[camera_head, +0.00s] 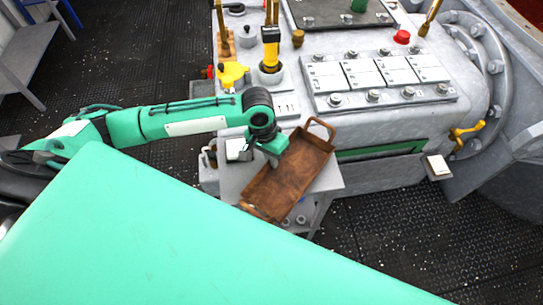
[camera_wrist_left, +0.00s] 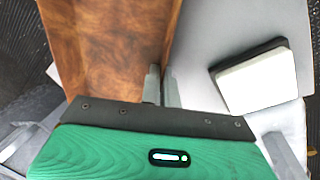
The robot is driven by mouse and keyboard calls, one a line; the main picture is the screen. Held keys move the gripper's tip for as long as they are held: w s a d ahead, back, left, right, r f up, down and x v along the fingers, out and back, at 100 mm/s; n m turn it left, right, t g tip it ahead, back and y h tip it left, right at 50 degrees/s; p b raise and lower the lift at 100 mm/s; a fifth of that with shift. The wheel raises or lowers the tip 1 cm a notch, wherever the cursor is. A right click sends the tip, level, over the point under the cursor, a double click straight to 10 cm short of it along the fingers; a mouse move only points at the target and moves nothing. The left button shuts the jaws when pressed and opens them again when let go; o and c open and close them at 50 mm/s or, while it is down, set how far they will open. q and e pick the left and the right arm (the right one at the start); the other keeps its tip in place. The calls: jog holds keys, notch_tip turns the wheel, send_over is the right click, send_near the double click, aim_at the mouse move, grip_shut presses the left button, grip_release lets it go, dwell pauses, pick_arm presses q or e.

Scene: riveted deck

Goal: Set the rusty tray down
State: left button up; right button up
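The rusty tray (camera_head: 285,180) is a long brown open tray with a loop handle at each end. It lies slantwise over a small grey table (camera_head: 331,182); I cannot tell whether its bottom touches the top. My left gripper (camera_head: 272,160) is at the middle of the tray's left long wall. In the left wrist view the two grey fingers (camera_wrist_left: 162,88) are close together with the thin wall of the tray (camera_wrist_left: 110,45) between them. The gripper hides part of that wall. My right gripper is not in view.
A white and dark block (camera_head: 238,150) lies on the table left of the tray; it also shows in the left wrist view (camera_wrist_left: 258,78). A large grey machine (camera_head: 380,120) stands right behind the table. Dark floor (camera_head: 385,225) is open at the right front.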

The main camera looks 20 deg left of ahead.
pick_arm(q)
jog(key=o, duration=0.5)
jog(key=shift+o, duration=0.2)
notch_tip(320, 180, up, 14)
jog(key=a+p, duration=0.1)
jog(key=a, duration=0.1)
jog(key=shift+w+a+f, duration=0.2)
jog(key=shift+w+a, duration=0.05)
jog(key=shift+a, duration=0.1)
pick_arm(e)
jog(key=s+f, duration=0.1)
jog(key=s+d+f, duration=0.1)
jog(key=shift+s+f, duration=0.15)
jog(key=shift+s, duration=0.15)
